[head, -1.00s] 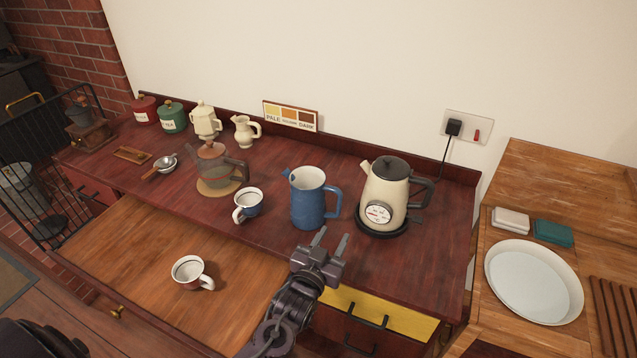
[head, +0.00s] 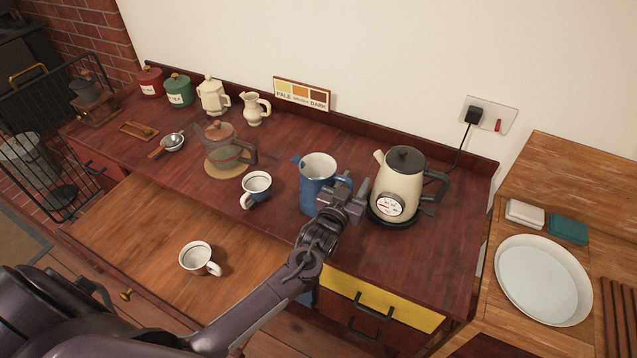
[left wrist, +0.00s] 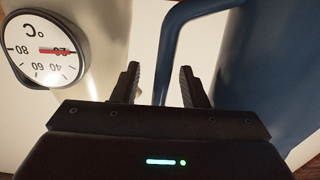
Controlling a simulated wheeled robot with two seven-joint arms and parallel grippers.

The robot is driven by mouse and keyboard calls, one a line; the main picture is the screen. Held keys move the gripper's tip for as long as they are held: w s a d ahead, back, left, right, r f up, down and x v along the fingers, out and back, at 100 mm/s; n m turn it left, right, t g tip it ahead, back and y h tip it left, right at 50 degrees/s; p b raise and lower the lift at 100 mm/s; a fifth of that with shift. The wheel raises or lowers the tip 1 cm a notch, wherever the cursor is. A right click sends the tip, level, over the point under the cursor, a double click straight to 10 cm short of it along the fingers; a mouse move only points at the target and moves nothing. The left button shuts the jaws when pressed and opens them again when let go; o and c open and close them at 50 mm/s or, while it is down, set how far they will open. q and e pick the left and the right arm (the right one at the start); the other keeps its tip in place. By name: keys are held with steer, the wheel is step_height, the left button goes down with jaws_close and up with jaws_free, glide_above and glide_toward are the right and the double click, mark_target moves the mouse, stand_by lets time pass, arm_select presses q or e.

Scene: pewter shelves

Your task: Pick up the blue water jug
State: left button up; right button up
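The blue water jug (head: 315,174) stands upright on the dark red counter, with its handle toward the kettle. My left gripper (head: 349,190) is at the handle side of the jug and hides part of the handle and lower body. In the left wrist view the blue handle (left wrist: 172,50) passes between the two open fingers (left wrist: 160,85), with a gap showing on the right side of it. The jug body (left wrist: 270,80) fills the right of that view. My right gripper is not in view.
A cream kettle (head: 398,185) stands close on the right of my left gripper; its dial (left wrist: 45,48) shows in the wrist view. A blue-white mug (head: 256,187) and a glass teapot (head: 222,150) stand left of the jug. Another mug (head: 197,258) is on the lower wooden surface.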

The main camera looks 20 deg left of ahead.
arm_select(q)
steer(key=shift+s, duration=0.1)
steer(key=c, duration=0.6)
jaws_close()
stand_by(0.6)
steer(key=shift+r, duration=0.15)
